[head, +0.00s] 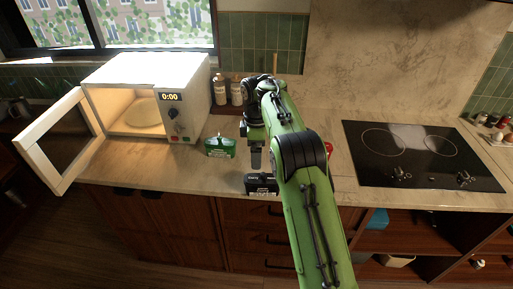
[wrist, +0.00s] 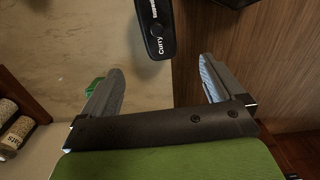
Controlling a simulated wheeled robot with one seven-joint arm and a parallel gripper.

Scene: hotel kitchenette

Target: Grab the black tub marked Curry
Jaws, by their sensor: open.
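The black tub marked Curry (head: 260,184) stands at the front edge of the counter in the head view, partly hidden by my arm. In the wrist view the black tub (wrist: 156,30) shows at the top, with the word Curry readable and its far end cut off. My gripper (wrist: 160,80) is open and empty, its two fingers wide apart. The tub lies beyond the fingertips, roughly in line with the gap between them. In the head view my gripper (head: 256,158) points down just behind the tub; contact is not visible.
A green tub (head: 219,148) stands behind and left of the black one. A microwave (head: 190,95) with its door open is at left, two bottles (head: 229,92) beside it. A cooktop (head: 420,150) is at right. A red item (head: 329,149) is mostly hidden by my arm.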

